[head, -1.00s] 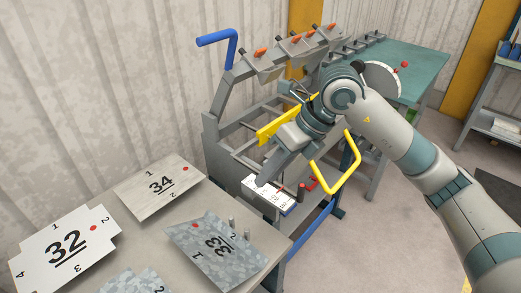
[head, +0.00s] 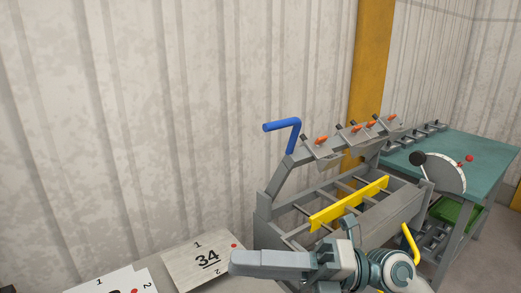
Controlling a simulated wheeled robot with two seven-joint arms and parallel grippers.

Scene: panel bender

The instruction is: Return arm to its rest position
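My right gripper (head: 240,262) is at the bottom middle of the head view, with its fingers pointing left. It is in front of the panel bender (head: 264,213) and close to the sheet marked 34 (head: 190,262) in the picture. The fingers show side-on as one grey bar, so I cannot tell whether they are open or shut. No held object shows. My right wrist covers the bender's lower front. My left arm and gripper are out of view.
The bender has a blue handle (head: 283,125), a yellow bar (head: 348,204) and clamps with orange tips (head: 372,124). A yellow handle (head: 410,243) shows beside my wrist. A teal table (head: 470,150) with a round dial (head: 445,176) stands right. A corrugated wall is behind.

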